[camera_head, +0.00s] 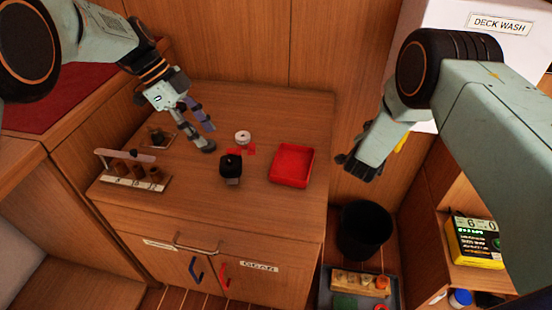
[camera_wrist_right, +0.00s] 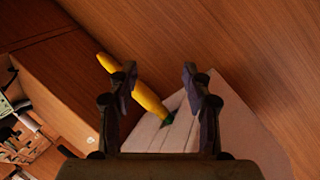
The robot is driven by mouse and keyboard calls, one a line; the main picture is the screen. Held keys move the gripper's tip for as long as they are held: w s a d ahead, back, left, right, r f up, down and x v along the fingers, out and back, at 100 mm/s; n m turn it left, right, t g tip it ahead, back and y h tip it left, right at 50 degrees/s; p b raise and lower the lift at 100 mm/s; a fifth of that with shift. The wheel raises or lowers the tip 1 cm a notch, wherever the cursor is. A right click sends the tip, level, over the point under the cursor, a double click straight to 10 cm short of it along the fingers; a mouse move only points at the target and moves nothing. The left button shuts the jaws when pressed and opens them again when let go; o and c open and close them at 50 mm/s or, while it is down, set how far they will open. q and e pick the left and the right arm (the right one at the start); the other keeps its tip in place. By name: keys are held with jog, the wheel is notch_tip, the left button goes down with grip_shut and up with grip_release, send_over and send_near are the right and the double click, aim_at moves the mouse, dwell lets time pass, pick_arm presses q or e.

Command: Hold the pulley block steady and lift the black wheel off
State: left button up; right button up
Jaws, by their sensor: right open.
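A dark, rounded black piece (camera_head: 231,164) stands near the middle of the wooden cabinet top, with a small grey part (camera_head: 233,181) at its front. It looks like the black wheel on the pulley block, but it is too small to tell them apart surely. My left gripper (camera_head: 206,137) is open and empty, above the top, behind and left of the black piece and apart from it. My right gripper (camera_head: 360,168) is right of the cabinet, far from the block, partly hidden by my arm. In the right wrist view, its fingers (camera_wrist_right: 155,75) are apart with nothing held.
A white ring (camera_head: 243,138) with red pieces lies behind the black piece. A red tray (camera_head: 292,165) is right, a rack of brown cylinders (camera_head: 132,174) left. A black bin (camera_head: 365,230) stands on the floor. A yellow item (camera_wrist_right: 145,95) shows beyond my right fingers.

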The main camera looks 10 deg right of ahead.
aim_at(254, 148)
jog(key=w+a+r+t+y, duration=0.1)
jog(key=w+a+r+t, duration=0.45)
jog(key=a+r, duration=0.35)
jog(key=s+a+n+y, duration=0.1)
jog(key=a+y, duration=0.2)
jog(key=s+a+f+n+y, duration=0.1)
jog(key=s+a+n+y, duration=0.1)
jog(key=a+y, duration=0.1)
jog(key=s+a+f+n+y, duration=0.1)
jog(key=a+n+y, duration=0.1)
jog(key=a+y, duration=0.2)
jog(key=shift+s+a+t, duration=0.2)
jog(key=shift+a+t, duration=0.15)
jog(key=shift+a, duration=0.15)
jog(key=s+a+g+y, duration=0.1)
jog(key=s+a+y, duration=0.2)
jog(key=a, duration=0.1)
jog(key=s+a+f+n+g+y, duration=0.1)
jog(key=s+a+y, duration=0.2)
jog(key=s, duration=0.1)
jog(key=s+a+n+g+y, duration=0.1)
jog(key=s+a+y, duration=0.2)
jog(key=a, duration=0.1)
jog(key=shift+s+a+f+g, duration=0.3)
jog(key=shift+s+f+g, duration=0.05)
jog(key=shift+g, duration=0.05)
jog(key=shift+w+a, duration=0.15)
jog(key=shift+a, duration=0.1)
jog(key=shift+x, duration=3.55)
